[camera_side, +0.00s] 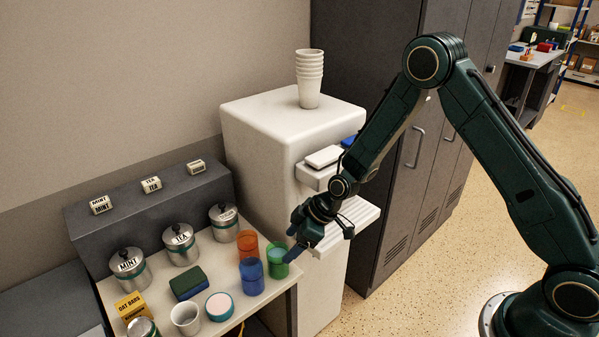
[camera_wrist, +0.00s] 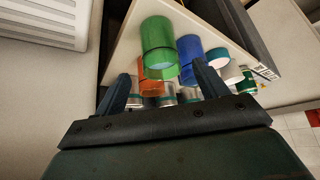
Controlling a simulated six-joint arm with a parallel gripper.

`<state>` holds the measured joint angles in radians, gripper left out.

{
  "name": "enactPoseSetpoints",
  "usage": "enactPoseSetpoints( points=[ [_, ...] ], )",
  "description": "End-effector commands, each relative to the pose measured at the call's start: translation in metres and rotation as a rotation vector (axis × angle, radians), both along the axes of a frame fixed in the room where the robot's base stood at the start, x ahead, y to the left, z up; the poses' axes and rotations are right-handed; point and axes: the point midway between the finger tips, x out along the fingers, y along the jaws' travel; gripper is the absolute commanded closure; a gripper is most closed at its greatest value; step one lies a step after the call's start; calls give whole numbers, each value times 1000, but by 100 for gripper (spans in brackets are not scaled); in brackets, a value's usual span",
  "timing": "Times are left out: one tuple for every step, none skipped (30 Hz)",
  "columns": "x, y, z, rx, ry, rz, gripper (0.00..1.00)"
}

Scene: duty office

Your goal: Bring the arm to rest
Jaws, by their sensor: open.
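My gripper (camera_side: 296,240) is open and empty beside the right edge of the small table, close to the green cup. In the wrist view, its two fingers (camera_wrist: 163,88) stand apart with nothing held between them. The green cup (camera_wrist: 160,48) shows beyond the fingertips, with the blue cup (camera_wrist: 188,50) to its right and the orange cup (camera_wrist: 150,88) partly hidden behind it. In the side view, my arm is bent at the elbow and reaches down and left in front of the white dispenser (camera_side: 262,160).
On the table (camera_side: 236,325) stand a mint tin (camera_side: 130,268), a tea tin (camera_side: 181,244), a third tin (camera_side: 223,222), a green-and-blue block (camera_side: 188,283), a white cup (camera_side: 186,318) and a yellow box (camera_side: 131,307). Stacked cups (camera_side: 309,78) top the dispenser. Grey lockers (camera_side: 400,150) stand behind my arm.

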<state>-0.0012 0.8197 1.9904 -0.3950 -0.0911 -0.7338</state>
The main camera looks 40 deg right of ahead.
Motion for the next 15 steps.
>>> enactPoseSetpoints(
  points=[
    [0, 2, 3, 4, -5, -4, 28],
    [1, 4, 5, 7, -9, -9, 28],
    [2, 7, 9, 12, -14, -16, 28],
    [2, 10, 13, 17, -20, -25, 28],
    [3, 13, 17, 25, -25, -35, 28],
    [4, 17, 23, 36, -36, -49, 28],
    [5, 22, 29, 45, -46, -60, 28],
    [6, 27, 35, 57, -53, -74, 28],
    [6, 24, 42, 57, -55, -85, 28],
    [4, 22, 47, 53, -51, -88, 28],
    [3, 21, 53, 51, -51, -92, 28],
    [2, 19, 61, 46, -49, -96, 28],
    [0, 17, 67, 43, -48, -101, 28],
    [-2, 16, 74, 40, -45, -106, 28],
    [-4, 13, 82, 36, -42, -113, 28]
  ],
)
